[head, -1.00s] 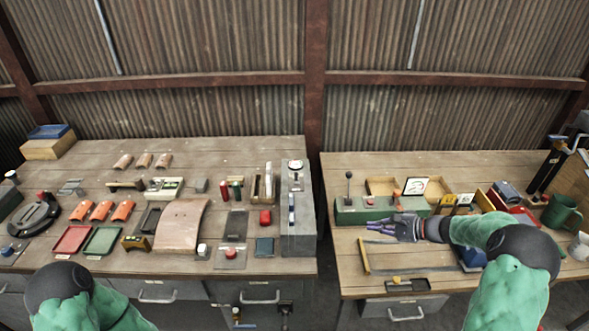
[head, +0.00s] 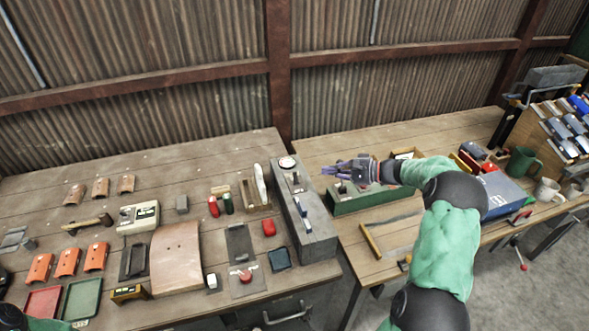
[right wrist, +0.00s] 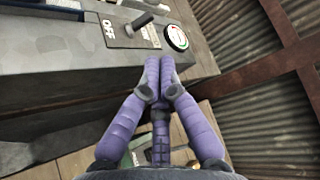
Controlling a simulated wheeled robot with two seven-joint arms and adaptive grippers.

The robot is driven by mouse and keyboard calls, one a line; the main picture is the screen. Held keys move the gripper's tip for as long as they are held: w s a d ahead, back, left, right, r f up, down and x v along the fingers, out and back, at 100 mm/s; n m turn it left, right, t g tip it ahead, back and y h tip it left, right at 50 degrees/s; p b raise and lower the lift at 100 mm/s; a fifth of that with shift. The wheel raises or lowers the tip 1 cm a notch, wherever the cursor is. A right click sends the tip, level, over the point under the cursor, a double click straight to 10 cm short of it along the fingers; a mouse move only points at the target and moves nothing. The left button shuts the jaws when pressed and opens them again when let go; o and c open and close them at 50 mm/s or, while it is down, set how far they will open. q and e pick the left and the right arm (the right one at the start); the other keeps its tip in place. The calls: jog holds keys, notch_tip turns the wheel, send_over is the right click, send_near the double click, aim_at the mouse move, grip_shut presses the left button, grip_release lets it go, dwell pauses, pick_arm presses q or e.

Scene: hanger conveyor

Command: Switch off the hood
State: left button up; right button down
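A long grey control box (head: 318,238) stands at the right end of the left bench. Its top bears a round dial (head: 287,162), a small dark toggle lever (head: 296,179) and blue-white parts nearer me. In the right wrist view the toggle lever (right wrist: 143,21) stands beside an "OFF" label (right wrist: 108,28), with the dial (right wrist: 176,37) past it. My right gripper (head: 328,170) is just right of the box's far end. In the right wrist view its purple fingertips (right wrist: 159,62) are together and empty, close to the box edge below the lever. Contact is unclear. My left gripper is out of view.
A green box with a lever (head: 375,199) sits under my right forearm on the right bench (head: 350,236). A narrow gap separates the benches.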

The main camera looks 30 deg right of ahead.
aim_at(301, 178)
jog(key=b+x, duration=0.1)
jog(key=x, duration=0.9)
dwell(0.4)
